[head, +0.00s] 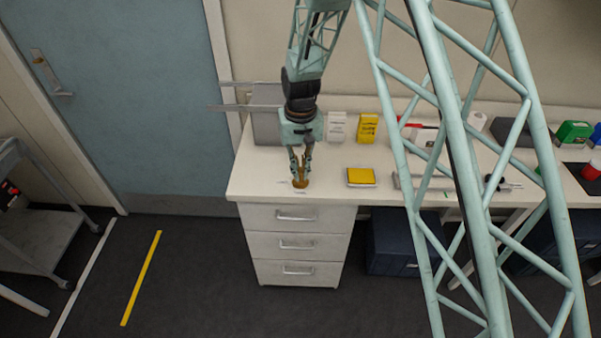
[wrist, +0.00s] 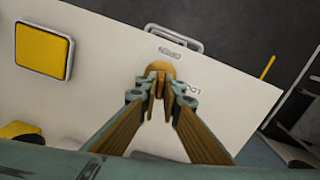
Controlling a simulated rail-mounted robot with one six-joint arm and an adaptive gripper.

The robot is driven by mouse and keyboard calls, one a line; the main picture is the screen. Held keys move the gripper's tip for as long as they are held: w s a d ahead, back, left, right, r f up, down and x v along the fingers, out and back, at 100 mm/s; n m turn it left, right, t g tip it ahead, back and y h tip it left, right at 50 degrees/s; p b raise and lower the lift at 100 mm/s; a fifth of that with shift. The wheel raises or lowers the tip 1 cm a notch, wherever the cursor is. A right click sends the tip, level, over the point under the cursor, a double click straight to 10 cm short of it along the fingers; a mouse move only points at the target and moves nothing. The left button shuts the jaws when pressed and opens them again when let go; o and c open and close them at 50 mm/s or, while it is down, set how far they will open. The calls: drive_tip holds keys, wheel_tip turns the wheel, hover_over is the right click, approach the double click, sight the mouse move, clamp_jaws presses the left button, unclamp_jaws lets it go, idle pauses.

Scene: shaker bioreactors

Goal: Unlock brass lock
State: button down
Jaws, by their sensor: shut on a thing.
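The brass lock (head: 300,183) is a small round brass-coloured piece on the white counter top, near its front left corner. It also shows in the wrist view (wrist: 159,67), just beyond my fingertips. My gripper (head: 300,171) points straight down over the lock, with its fingers closed in on it. In the wrist view my gripper (wrist: 160,95) has its two fingers close together at the lock. They partly hide it, so its lower part and any keyway cannot be seen. Small printed labels (wrist: 169,52) lie on the counter on either side of the lock.
A yellow-topped pad (head: 360,176) lies to the right on the counter (head: 262,187). White and yellow boxes (head: 367,128) and a grey case (head: 266,128) stand behind. Drawers (head: 297,243) are below.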

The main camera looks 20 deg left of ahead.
drive_tip(key=shift+s+d+f+m+b, duration=0.1)
drive_tip(key=shift+s+f+m+b, duration=0.15)
drive_tip(key=shift+m, duration=0.55)
drive_tip(key=shift+s+d+f+m+b, duration=0.1)
drive_tip(key=shift+f+m, duration=0.1)
drive_tip(key=shift+m, duration=0.6)
drive_tip(key=c, duration=2.7)
unclamp_jaws()
drive_tip(key=shift+c, duration=0.2)
drive_tip(key=shift+w+a+r, duration=0.1)
drive_tip(key=shift+w, duration=0.05)
drive_tip(key=shift+w+r, duration=0.15)
drive_tip(key=shift+a+r, duration=0.1)
drive_tip(key=shift+r, duration=0.15)
